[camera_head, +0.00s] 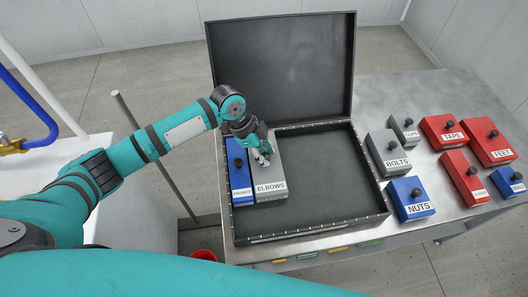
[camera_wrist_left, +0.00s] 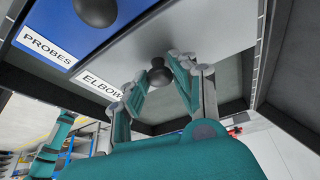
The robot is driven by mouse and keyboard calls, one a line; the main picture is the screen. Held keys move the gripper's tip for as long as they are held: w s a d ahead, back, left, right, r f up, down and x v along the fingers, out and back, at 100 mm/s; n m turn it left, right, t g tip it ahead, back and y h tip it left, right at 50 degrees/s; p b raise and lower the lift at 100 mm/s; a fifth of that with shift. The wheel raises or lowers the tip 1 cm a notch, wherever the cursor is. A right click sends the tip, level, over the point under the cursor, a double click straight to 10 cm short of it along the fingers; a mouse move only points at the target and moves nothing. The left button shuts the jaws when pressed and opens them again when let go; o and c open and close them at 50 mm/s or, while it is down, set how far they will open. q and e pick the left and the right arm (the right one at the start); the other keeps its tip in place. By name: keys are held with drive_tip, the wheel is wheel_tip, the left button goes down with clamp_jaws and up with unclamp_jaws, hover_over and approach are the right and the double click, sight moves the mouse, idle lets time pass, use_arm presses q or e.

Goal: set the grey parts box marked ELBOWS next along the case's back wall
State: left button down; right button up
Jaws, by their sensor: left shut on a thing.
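The grey parts box marked ELBOWS (camera_head: 266,176) is inside the open black case (camera_head: 312,229), at its left, beside the blue box marked PROBES (camera_head: 238,168). Its back end is near the case's back wall, partly hidden by my gripper. My left gripper (camera_head: 262,154) is shut on the box's dark knob from above. In the left wrist view the fingers (camera_wrist_left: 159,72) flank the knob, and the grey box (camera_wrist_left: 215,28) lies right against or very near the PROBES box (camera_wrist_left: 75,22). I cannot tell whether it rests fully on the case floor. My right gripper is not in view.
The case's right part is bare floor (camera_head: 330,175); its lid (camera_head: 285,65) stands open behind. On the metal table (camera_head: 385,88) to the right are the grey BOLTS box (camera_head: 388,150), blue NUTS box (camera_head: 408,196), red TAPE box (camera_head: 442,130), red FEET box (camera_head: 490,140) and several others.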

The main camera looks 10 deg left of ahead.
use_arm(q)
drive_tip(key=shift+f, duration=0.4)
idle(0.6)
drive_tip(key=c, duration=1)
unclamp_jaws()
drive_tip(key=v, duration=1.2)
